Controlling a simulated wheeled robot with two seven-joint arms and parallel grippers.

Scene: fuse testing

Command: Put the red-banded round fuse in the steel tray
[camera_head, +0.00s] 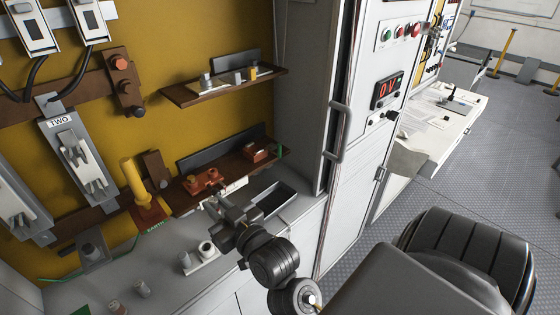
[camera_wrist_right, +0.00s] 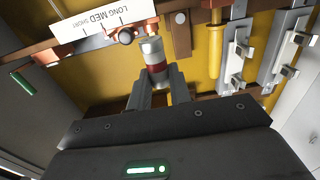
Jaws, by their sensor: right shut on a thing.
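My right gripper (camera_head: 214,204) reaches in over the counter, just below and in front of the lower brown shelf. In the right wrist view its fingers (camera_wrist_right: 160,90) are shut on the red-banded round fuse (camera_wrist_right: 155,68), a grey cylinder with a pale cap and a red band. The fuse's upper end is close to the shelf fitting with the long/med/short label; I cannot tell whether they touch. In the head view the fuse is hidden or too small to make out. The steel tray (camera_head: 273,201) is a rectangular open tray on the counter, to the right of the gripper. My left gripper is not in view.
The lower shelf (camera_head: 222,181) carries orange-brown fittings and a white label (camera_wrist_right: 105,27). An upper shelf (camera_head: 220,88) holds several small cylinders. A white block with round posts (camera_head: 204,252) stands on the counter left of my arm. A tall white cabinet (camera_head: 350,140) stands right of the tray.

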